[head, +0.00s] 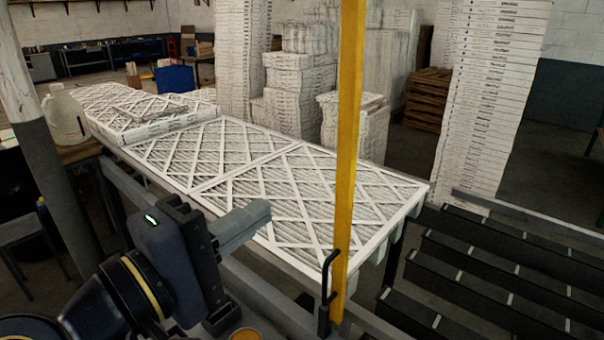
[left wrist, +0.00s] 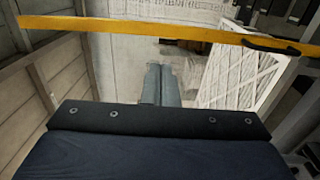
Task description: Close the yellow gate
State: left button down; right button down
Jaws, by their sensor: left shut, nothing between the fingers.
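The yellow gate (head: 347,150) shows in the head view as a tall yellow bar standing upright right of centre, in front of the filter table. A black handle (head: 327,290) is fixed near its lower end. In the left wrist view the yellow gate (left wrist: 150,28) runs across the top, with its black handle (left wrist: 270,46) at the right. My left gripper (head: 262,212) is to the left of the bar and apart from it. Its fingers are shut and empty, and they also show in the left wrist view (left wrist: 161,72) below the bar. My right gripper is not in view.
Framed white filters (head: 230,165) lie on a long table behind the gate. Black conveyor slats (head: 490,265) lie at the right. Stacked boxes (head: 490,90) stand behind. A grey post (head: 50,150) and a white jug (head: 64,118) are at the left.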

aim_at(338, 162)
pick_arm(q)
jog(key=p+x, duration=0.1)
jog(key=x, duration=1.2)
jog(key=shift+w+d, duration=0.15)
jog(key=shift+w, duration=0.1)
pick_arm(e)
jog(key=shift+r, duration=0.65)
